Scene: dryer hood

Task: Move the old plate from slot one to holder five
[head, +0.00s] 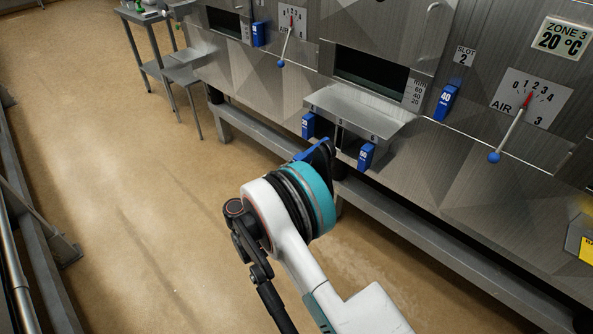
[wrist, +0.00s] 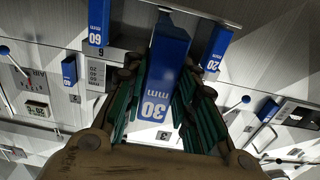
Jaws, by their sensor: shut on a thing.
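My gripper (wrist: 160,100) is shut on a blue plate marked 30 mm (wrist: 165,75). In the head view my gripper (head: 322,155) is in front of the steel shelf (head: 355,108), and a blue strip of the held plate (head: 312,150) shows beside it. A blue plate marked 20 (head: 308,126) hangs at the shelf's left and one marked 60 (head: 366,156) at its right. In the wrist view the held plate lies between the 60 plate (wrist: 99,24) and the 20 plate (wrist: 216,48). It covers the holder between them. I cannot tell whether it touches the shelf.
A blue plate marked 40 (head: 446,101) sits below the slot 2 label (head: 464,56). Another blue plate (head: 258,34) is farther left on the hood. Blue-knobbed levers (head: 494,156) stick out from the panel. The floor (head: 130,190) to the left is clear.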

